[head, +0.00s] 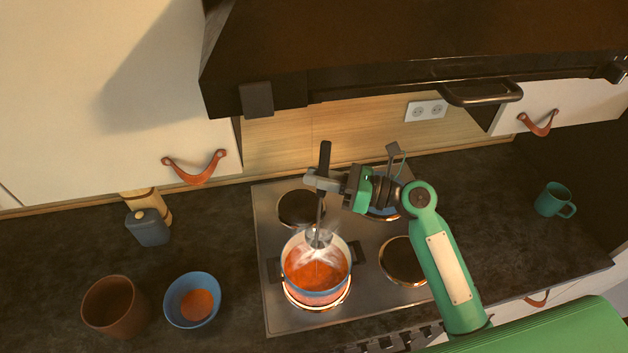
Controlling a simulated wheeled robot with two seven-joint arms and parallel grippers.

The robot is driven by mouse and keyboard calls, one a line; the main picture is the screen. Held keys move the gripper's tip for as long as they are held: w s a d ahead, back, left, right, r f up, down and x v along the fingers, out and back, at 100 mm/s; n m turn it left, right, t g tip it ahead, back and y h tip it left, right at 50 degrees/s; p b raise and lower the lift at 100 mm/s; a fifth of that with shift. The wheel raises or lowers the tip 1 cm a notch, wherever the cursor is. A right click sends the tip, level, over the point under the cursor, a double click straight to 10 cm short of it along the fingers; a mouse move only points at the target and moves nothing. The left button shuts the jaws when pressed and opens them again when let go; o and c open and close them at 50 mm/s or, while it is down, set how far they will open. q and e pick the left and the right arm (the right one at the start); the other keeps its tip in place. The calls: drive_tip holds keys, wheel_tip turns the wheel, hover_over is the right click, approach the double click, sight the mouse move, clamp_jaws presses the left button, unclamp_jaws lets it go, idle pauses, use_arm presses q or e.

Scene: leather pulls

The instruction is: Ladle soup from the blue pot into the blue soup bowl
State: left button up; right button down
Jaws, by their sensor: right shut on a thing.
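The blue pot (345,287) stands on the glowing front-left burner, with orange soup inside. My right gripper (322,183) is shut on the ladle (318,238) near its dark upper handle, above and behind the pot. The ladle hangs nearly upright, its metal bowl over the pot's far part at about rim height. Pale streaks, steam or dripping liquid, show below it; I cannot tell which. The blue soup bowl (171,309) sits on the counter left of the stove, with some orange soup in it. My left gripper is not in view.
A brown pot (105,318) stands left of the bowl. The range hood (400,45) overhangs the stove. A green mug (553,200) stands far right.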

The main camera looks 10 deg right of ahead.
drive_tip(key=shift+f+b, duration=1.95)
drive_tip(key=shift+b, duration=0.15)
drive_tip(key=shift+f+b, duration=1.75)
drive_tip(key=shift+f, duration=2.55)
drive_tip(key=shift+s+a+n+b, duration=1.85)
drive_tip(key=shift+s+n, duration=1.45)
drive_tip(key=shift+s, duration=0.85)
wheel_tip(320, 180, up, 10)
drive_tip(key=p, duration=1.1)
hover_over(319, 215)
drive_tip(key=s+a, duration=0.3)
drive_tip(key=s, duration=0.2)
drive_tip(key=shift+a+f+g, duration=0.1)
drive_tip(key=shift+f+g, duration=0.05)
drive_tip(key=shift+g, duration=0.15)
